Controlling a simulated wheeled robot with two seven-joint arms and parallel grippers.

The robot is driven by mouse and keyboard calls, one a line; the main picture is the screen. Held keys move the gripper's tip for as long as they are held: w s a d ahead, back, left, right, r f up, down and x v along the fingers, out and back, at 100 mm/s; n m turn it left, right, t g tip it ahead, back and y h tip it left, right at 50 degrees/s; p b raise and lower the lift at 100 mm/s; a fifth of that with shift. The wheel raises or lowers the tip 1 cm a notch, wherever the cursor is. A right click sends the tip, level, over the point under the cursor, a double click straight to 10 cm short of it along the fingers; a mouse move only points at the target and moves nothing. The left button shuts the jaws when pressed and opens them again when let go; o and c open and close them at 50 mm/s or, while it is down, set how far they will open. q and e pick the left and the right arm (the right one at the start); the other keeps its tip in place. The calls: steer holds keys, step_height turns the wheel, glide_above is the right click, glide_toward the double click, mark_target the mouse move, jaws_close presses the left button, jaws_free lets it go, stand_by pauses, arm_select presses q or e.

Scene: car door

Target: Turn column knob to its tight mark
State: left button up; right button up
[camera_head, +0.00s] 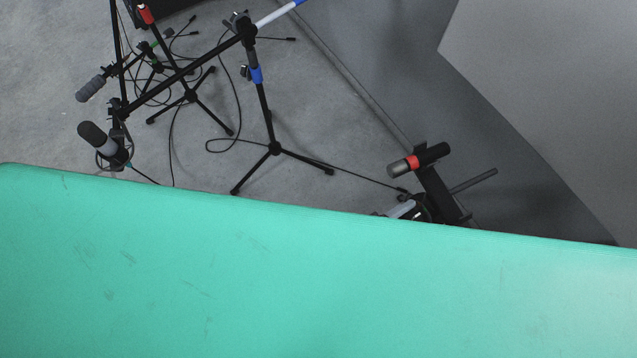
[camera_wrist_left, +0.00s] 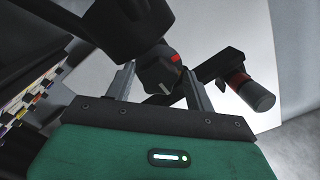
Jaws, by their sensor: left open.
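The column knob (camera_wrist_left: 156,76) is a dark faceted knob in the left wrist view, fixed to a thick black part (camera_wrist_left: 122,25). A red mark shows near its upper right edge and a white mark lower on it. I cannot tell which mark is the tight one. My left gripper (camera_wrist_left: 160,70) is open, one grey finger on each side of the knob. I cannot tell whether either finger touches it. In the head view, a black fixture with a red-banded cylinder (camera_head: 428,158) stands beyond a teal surface, whose edge hides its lower part. My right gripper is not in view.
Several black microphone stands (camera_head: 268,110) with cables stand on the grey floor at the upper left. Microphones (camera_head: 100,140) hang at the left. Grey panels fill the right. The red-banded cylinder (camera_wrist_left: 250,92) sits close to the right finger in the wrist view.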

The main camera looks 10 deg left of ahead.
arm_select(q)
steer(key=s+a+f+n+b, duration=0.1)
steer(key=s+a+n+b, duration=0.3)
steer(key=s+a+n, duration=0.6)
steer(key=w+a+f+g+y+b, duration=0.1)
steer(key=a+f, duration=0.5)
steer(key=f, duration=0.8)
steer(key=w+a+f+g+y+b, duration=0.1)
steer(key=a+f+y, duration=0.5)
steer(key=f, duration=0.9)
steer(key=shift+w+a+f+g, duration=0.3)
steer(key=shift+w+g, duration=0.2)
steer(key=shift+w, duration=0.7)
